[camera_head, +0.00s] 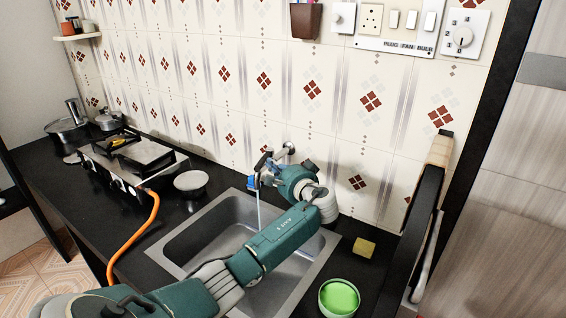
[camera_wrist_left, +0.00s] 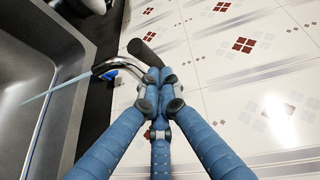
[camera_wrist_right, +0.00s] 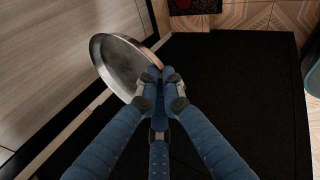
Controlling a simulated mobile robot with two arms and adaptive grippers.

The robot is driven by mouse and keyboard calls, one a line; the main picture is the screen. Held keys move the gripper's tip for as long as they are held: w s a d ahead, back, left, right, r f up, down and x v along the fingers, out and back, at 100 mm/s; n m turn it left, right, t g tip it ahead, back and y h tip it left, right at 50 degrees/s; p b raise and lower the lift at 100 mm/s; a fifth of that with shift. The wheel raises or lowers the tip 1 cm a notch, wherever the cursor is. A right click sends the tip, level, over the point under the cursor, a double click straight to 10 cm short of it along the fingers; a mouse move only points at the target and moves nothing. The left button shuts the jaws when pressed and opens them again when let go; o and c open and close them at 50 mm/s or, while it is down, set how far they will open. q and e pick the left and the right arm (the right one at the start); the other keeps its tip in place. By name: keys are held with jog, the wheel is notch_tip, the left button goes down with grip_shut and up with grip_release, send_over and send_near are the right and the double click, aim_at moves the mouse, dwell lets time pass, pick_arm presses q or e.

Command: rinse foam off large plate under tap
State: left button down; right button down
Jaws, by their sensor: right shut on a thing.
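The large plate (camera_wrist_right: 115,65) is a round metal dish in the right wrist view, tilted, with its rim at my right gripper (camera_wrist_right: 163,75). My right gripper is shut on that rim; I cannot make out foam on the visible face. The tap (camera_wrist_left: 122,66) has a curved chrome spout and a dark lever (camera_wrist_left: 145,52). A thin stream of water (camera_wrist_left: 58,90) runs from it into the sink (camera_head: 190,242). My left gripper (camera_head: 264,172) is at the tap, fingers closed together beside the lever (camera_wrist_left: 160,75); contact is unclear. The right gripper is outside the head view.
A yellow sponge (camera_head: 364,247) and a bowl of green paste (camera_head: 339,298) are on the dark counter right of the sink. A stove (camera_head: 130,160) with an orange hose (camera_head: 138,240) is at left. A tiled wall (camera_head: 250,110) closes off the back. My left arm crosses the sink.

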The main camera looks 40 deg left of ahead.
aim_at(259, 166)
pick_arm(q)
jog(key=shift+s+a, duration=0.2)
jog(key=shift+w+f, duration=0.1)
jog(key=shift+s+a+m+t+h+p, duration=0.3)
jog(key=shift+s+a+m+t+p, duration=0.25)
jog(key=shift+p, duration=0.3)
jog(key=shift+s+a, duration=0.75)
jog(key=shift+a, duration=0.35)
jog(key=shift+w, duration=0.15)
